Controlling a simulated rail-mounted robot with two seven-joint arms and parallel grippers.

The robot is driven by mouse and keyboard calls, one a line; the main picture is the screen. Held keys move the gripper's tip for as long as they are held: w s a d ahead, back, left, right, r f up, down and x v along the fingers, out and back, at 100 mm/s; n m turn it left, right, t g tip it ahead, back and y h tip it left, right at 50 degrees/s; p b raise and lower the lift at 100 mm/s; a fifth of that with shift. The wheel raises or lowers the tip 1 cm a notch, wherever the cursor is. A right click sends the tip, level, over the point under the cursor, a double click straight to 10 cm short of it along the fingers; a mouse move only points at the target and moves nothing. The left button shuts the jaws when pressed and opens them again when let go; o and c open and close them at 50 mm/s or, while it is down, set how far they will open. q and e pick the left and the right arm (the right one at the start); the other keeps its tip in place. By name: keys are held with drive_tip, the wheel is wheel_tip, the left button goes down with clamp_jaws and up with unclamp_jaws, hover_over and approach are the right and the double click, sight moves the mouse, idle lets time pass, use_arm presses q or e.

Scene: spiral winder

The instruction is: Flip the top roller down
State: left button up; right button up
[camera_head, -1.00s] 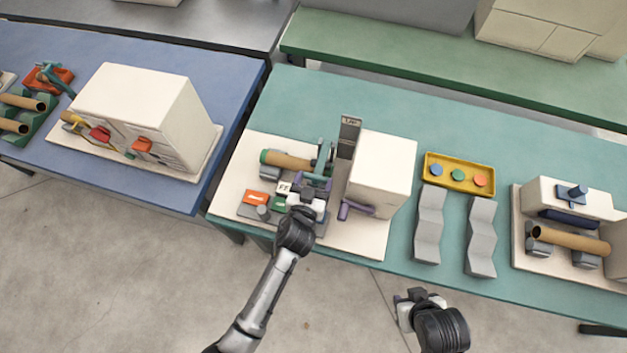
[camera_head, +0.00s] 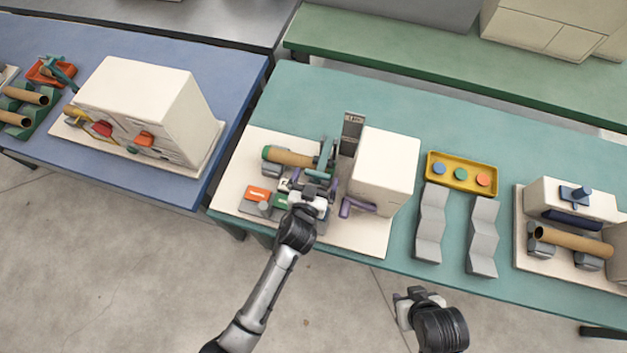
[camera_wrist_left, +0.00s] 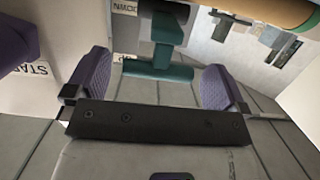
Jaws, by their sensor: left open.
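The spiral winder sits on a cream base plate (camera_head: 345,238) on the teal table, with a brown tube (camera_head: 290,157) lying across it. A teal arm (camera_head: 326,157) stands by the tube's right end; I take it as part of the top roller, whose roller I cannot make out. My left gripper (camera_head: 314,183) is over the front of the winder and hides part of it. In the left wrist view its purple-padded fingers are open, with a teal T-shaped handle (camera_wrist_left: 158,70) showing between them; contact is unclear. My right gripper (camera_head: 408,303) hangs off the table's front edge, its jaws unclear.
A white box (camera_head: 385,168) with a purple lever (camera_head: 357,206) and an upright grey post (camera_head: 352,133) stand right of the left gripper. Orange (camera_head: 258,193) and green buttons are to its left. Grey zigzag racks (camera_head: 431,222) and a yellow tray (camera_head: 461,160) lie farther right.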

use_arm(q)
drive_tip(key=v, duration=1.3)
drive_tip(key=shift+s, duration=0.35)
